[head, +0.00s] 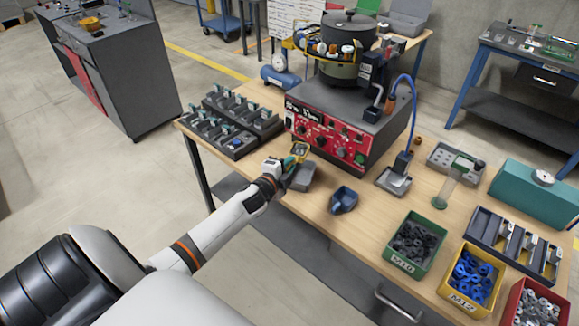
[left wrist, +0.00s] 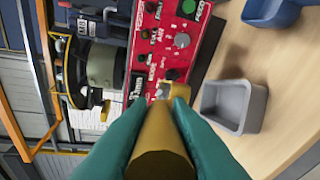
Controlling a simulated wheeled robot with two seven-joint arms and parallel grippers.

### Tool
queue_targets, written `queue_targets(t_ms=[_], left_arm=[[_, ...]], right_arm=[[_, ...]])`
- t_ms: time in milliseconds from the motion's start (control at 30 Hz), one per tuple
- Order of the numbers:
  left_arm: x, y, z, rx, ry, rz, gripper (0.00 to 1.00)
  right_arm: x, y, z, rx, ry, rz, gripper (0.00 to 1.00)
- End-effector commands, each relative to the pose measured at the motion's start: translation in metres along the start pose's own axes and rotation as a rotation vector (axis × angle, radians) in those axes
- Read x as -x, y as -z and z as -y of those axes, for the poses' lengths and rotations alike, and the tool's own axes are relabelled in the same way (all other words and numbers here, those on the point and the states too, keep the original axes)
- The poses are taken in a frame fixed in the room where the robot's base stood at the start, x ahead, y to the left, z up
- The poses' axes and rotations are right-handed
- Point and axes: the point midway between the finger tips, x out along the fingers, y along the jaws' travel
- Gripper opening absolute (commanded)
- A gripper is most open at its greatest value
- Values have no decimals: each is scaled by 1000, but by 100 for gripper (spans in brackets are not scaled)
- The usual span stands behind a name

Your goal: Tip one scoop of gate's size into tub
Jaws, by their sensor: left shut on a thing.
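My left gripper (head: 290,162) is shut on a yellow scoop-like thing (head: 301,149) in front of the feeder's red panel. In the left wrist view, the teal fingers (left wrist: 158,135) close on its yellow handle (left wrist: 163,150); its contents cannot be made out. A grey scoop (head: 302,178) lies on the table just beyond the gripper, and a blue scoop (head: 343,197) lies to its right. The green tub (head: 390,246) marked M10 holds dark parts, the yellow tub (head: 447,288) marked M12 holds blue parts, and the red tub (head: 508,306) holds grey parts. My right gripper is out of view.
The bowl feeder (head: 343,55) stands on its red-fronted box (head: 325,137) at the back. Dark racks (head: 233,122) are at the left. A grey tray (head: 391,182), a glass-like cylinder (head: 450,185) and a teal box (head: 535,194) are at the right. Bare tabletop surrounds the blue scoop.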

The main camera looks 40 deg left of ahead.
Motion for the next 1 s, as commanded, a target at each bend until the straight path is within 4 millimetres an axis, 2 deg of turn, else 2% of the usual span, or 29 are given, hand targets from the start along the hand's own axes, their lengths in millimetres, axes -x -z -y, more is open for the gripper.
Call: queue_targets(t_ms=[267,567,800,1000], left_arm=[[-6,-6,21,-193,19,-41,0],[-13,-14,48,-495,52,-111,0],[-17,-23,62,-915,99,-207,0],[-20,-28,70,-1137,124,-258,0]], right_arm=[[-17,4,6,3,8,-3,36],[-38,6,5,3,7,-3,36],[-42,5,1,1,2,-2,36],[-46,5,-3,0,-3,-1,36]])
